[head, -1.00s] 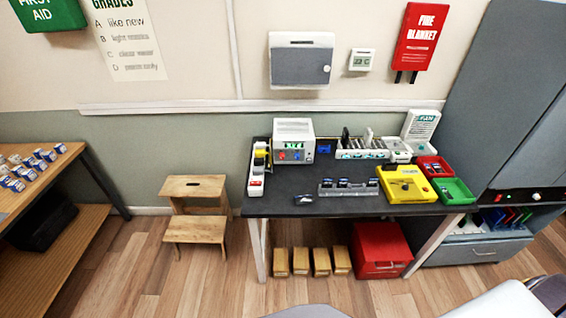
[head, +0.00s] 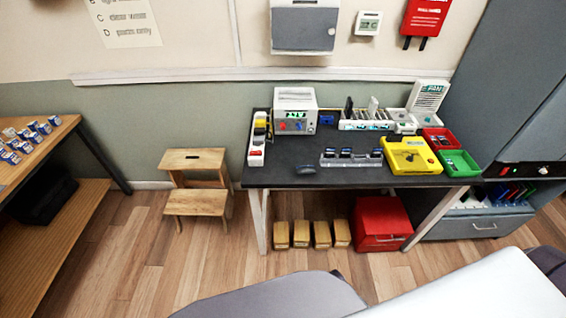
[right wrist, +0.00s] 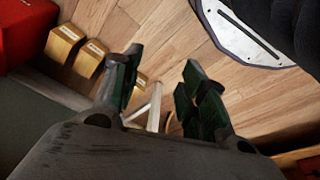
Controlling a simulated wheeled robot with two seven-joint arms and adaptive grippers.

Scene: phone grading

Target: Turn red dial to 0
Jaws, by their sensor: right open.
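The red dial (head: 299,126) is on the front of a white bench instrument (head: 296,98) with a green lit display, at the back left of the dark desk. A blue dial (head: 282,127) sits beside it. The dials are small in the head view, so the red dial's setting cannot be read. My right gripper (right wrist: 161,65) shows in the right wrist view, open and empty, over the wood floor and away from the instrument. Neither gripper shows in the head view.
The dark desk (head: 285,177) also carries a yellow device (head: 410,168), red and green bins and a clear rack (head: 350,160). A small dark object (head: 306,169) lies near its front. A wooden step stool (head: 195,205) stands left of it. The floor in front is clear.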

